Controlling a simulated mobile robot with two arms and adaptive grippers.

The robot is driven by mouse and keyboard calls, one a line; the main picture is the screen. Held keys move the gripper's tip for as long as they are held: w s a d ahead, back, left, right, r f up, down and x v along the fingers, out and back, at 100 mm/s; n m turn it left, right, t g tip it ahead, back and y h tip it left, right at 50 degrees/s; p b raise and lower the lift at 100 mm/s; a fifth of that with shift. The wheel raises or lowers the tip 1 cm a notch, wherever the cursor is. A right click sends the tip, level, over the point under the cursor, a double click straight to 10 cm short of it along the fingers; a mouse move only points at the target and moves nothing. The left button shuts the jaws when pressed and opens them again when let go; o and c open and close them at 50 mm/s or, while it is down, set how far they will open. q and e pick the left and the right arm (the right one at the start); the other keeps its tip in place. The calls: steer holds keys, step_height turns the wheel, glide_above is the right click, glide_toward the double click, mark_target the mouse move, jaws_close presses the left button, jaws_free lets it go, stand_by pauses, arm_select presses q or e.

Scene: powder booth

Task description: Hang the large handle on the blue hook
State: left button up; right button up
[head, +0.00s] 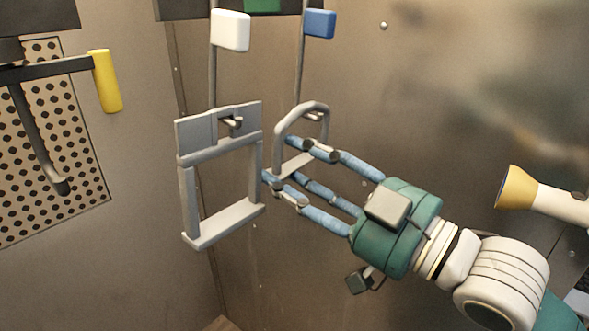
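The large handle (279,137), a grey arched bar with a straight lower bar, is between the blue fingers of my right gripper (280,160). The fingers close around its lower part, and the arch stands up above them. The blue hook shows as a thin rod (300,75) hanging under a blue tag (320,23). Its lower end is at the top of the arch, and a small hook tip seems to show inside the arch. I cannot tell whether the arch bears on it. My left gripper is out of view.
A grey rectangular frame (189,203) hangs close to the left of the handle, on a hook under a white tag (230,31). A dark bar with a yellow grip (107,81) and a perforated panel (85,165) are at left. A yellow-ended nozzle (512,187) is at right.

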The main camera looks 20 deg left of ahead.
steer(key=v, duration=1.2)
steer(key=w+d+f+m+t+h, duration=0.1)
steer(key=d+f+m+h, duration=0.25)
steer(key=f, duration=0.65)
steer(key=w+d+f+m+h, duration=0.2)
steer(key=d+f+m+h, duration=0.15)
steer(key=f, duration=0.75)
steer(key=w+d+f+m+t+h, duration=0.15)
steer(key=d+f+h, duration=0.25)
steer(key=f, duration=0.6)
steer(key=s+d+f+m+g+h, duration=0.25)
steer(key=s+d+f, duration=0.35)
steer(key=s+f, duration=0.35)
steer(key=s+d+f+m+g+h, duration=0.2)
steer(key=s+d+f+g+h, duration=0.2)
steer(key=s+d+f, duration=0.5)
step_height(320, 180, down, 27)
steer(key=s+a+g, duration=0.1)
steer(key=s+a, duration=0.1)
steer(key=a, duration=0.1)
steer(key=s+d+f+g, duration=0.1)
steer(key=s+d+f, duration=0.2)
steer(key=s+f, duration=1.2)
steer(key=shift+s+d+g, duration=0.2)
steer(key=shift+s+g, duration=0.1)
steer(key=shift+s, duration=0.35)
